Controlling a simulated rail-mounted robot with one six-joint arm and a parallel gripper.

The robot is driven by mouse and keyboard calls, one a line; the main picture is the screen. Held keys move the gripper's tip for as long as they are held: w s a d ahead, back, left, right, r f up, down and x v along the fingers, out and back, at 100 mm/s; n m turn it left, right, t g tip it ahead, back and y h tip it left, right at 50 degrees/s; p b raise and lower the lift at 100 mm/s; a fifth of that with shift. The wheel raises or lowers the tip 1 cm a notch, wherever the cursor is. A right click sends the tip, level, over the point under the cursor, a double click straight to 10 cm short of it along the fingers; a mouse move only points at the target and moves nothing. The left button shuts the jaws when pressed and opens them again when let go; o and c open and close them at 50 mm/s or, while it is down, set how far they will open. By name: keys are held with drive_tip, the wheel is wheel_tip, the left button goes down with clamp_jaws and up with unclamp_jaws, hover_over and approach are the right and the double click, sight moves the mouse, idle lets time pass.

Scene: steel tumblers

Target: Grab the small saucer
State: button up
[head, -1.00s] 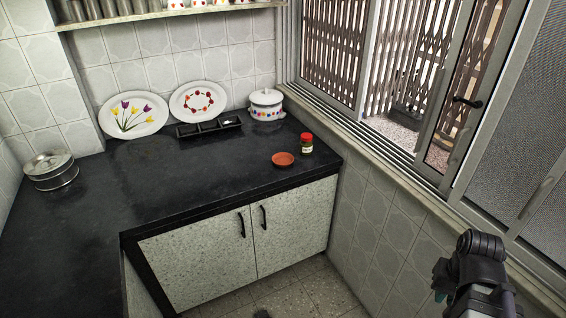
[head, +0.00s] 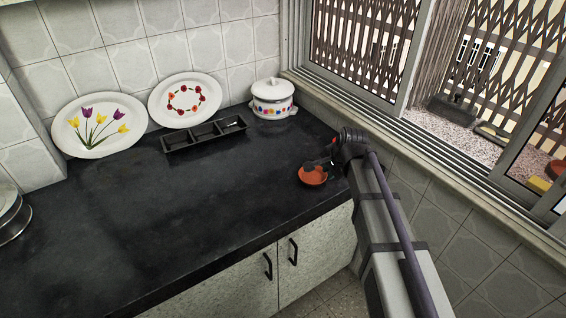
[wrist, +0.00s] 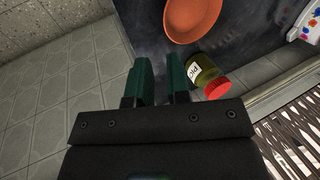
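The small saucer (head: 314,178) is a round orange-red dish lying on the dark counter near its front right corner. In the wrist view the saucer (wrist: 192,16) is at the top edge, partly cut off, beyond the fingertips and a little to the right. My gripper (wrist: 160,68) has two green fingers set apart with nothing between them. In the head view my gripper (head: 318,164) is over the saucer's upper edge and partly hidden by my wrist. I cannot tell how high it is above the counter.
A jar with a red lid (wrist: 208,74) stands close to the right finger, beside the saucer; my arm mostly hides it in the head view. A black three-part tray (head: 203,135), a lidded white pot (head: 272,100) and two plates stand at the back.

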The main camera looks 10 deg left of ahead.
drive_tip(key=w+a+m, duration=0.1)
drive_tip(key=m+b, duration=0.1)
drive_tip(key=b, duration=0.4)
hover_over(321, 182)
drive_tip(key=s+d, duration=0.2)
drive_tip(key=f, duration=0.4)
drive_tip(key=shift+s+a+f, duration=0.2)
drive_tip(key=shift+a+f, duration=0.05)
drive_tip(key=shift+f, duration=0.1)
drive_tip(key=shift+w+a+f+b, duration=0.15)
drive_tip(key=shift+f+b, duration=0.05)
drive_tip(key=shift+b, duration=0.1)
drive_tip(key=shift+r, duration=0.15)
drive_tip(key=b+x, duration=0.4)
drive_tip(key=x, duration=0.1)
drive_tip(key=shift+w+a+b, duration=0.1)
drive_tip(key=shift+w+b, duration=0.1)
drive_tip(key=shift+b, duration=0.1)
drive_tip(key=shift+r, duration=0.1)
clamp_jaws()
